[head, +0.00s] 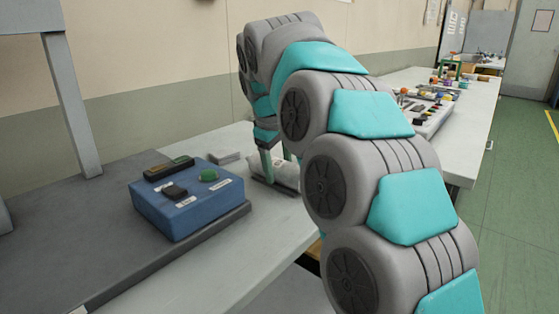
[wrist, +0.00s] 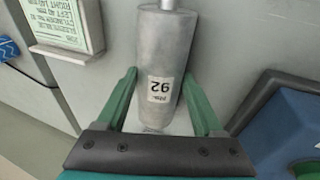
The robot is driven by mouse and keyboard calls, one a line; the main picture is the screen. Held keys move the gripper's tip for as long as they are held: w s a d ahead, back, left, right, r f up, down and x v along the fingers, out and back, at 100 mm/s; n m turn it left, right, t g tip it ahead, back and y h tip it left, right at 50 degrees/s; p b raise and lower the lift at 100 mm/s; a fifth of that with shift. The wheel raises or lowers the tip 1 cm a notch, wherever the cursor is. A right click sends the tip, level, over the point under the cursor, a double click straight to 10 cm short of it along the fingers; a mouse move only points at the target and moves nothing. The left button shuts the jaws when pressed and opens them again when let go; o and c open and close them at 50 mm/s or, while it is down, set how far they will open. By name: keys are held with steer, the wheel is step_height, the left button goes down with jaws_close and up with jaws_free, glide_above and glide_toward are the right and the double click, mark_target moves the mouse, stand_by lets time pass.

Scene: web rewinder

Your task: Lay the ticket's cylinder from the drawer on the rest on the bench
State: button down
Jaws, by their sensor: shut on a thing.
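A grey metal cylinder (wrist: 163,50) with a thinner shaft end fills the middle of the wrist view. Its white label (wrist: 160,89) reads 92, upside down. My gripper (wrist: 162,80) has its green fingers on either side of the cylinder and is shut on it. In the head view my gripper (head: 274,166) is low over the bench (head: 228,238), with the cylinder (head: 288,174) at its fingers. I cannot tell whether the cylinder touches a rest; the rest is not clearly seen. A ticket (wrist: 66,25) lies at the upper left of the wrist view; its cylinder number is unclear.
A blue control box (head: 188,198) with a green button stands left of my gripper on a dark plate. A small grey block (head: 224,157) lies behind it. A tray of small parts (head: 428,112) is farther along the bench. My arm hides the bench's middle.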

jaws_free()
stand_by(0.3)
